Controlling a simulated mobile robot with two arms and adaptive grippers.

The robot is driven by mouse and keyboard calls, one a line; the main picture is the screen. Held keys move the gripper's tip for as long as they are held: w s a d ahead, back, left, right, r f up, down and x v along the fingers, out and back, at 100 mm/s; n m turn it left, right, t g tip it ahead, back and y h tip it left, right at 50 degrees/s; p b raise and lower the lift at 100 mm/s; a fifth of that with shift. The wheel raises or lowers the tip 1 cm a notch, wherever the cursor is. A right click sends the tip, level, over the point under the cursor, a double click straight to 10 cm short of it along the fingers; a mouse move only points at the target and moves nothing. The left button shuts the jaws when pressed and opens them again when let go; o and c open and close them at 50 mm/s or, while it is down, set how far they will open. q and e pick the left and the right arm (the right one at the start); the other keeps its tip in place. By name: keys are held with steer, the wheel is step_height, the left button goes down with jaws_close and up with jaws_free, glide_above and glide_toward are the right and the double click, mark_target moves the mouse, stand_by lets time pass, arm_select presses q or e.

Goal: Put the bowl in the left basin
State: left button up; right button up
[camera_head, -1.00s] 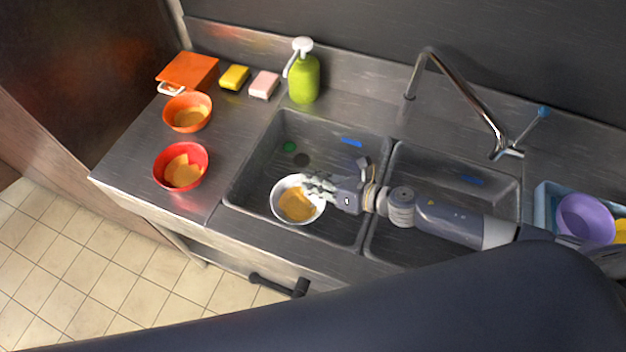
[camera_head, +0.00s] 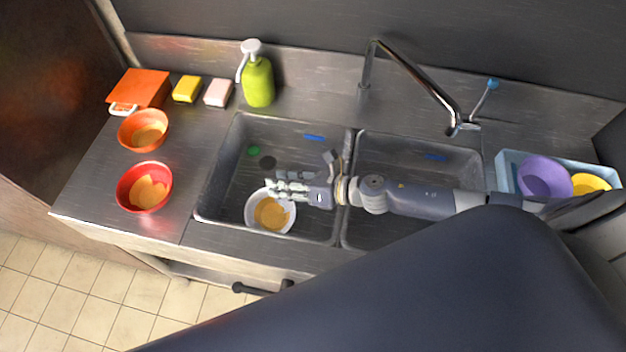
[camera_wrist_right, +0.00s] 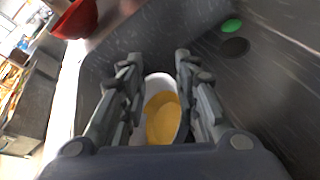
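A white bowl (camera_head: 254,219) with yellow-orange residue is in the front part of the left basin (camera_head: 222,180). It also shows between my fingers in the right wrist view (camera_wrist_right: 158,84). My right gripper (camera_head: 280,185) is over the back right side of the bowl. In the right wrist view its two fingers (camera_wrist_right: 157,62) are spread apart, with the bowl beyond and between them. They partly hide the bowl's sides, and I cannot tell whether they touch it. My left gripper is not in view.
An orange bowl (camera_head: 130,128) and a red bowl (camera_head: 127,196) stand on the left counter. Sponges (camera_head: 187,88) and a green soap bottle (camera_head: 258,84) stand behind. The tap (camera_head: 415,78) rises behind the right basin (camera_head: 375,160). A blue tray (camera_head: 508,170) holds a purple bowl (camera_head: 545,178).

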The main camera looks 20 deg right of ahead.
steer(key=b+v, duration=0.4)
steer(key=v, duration=0.7)
steer(key=shift+d+r, duration=0.2)
steer(key=shift+r, duration=0.05)
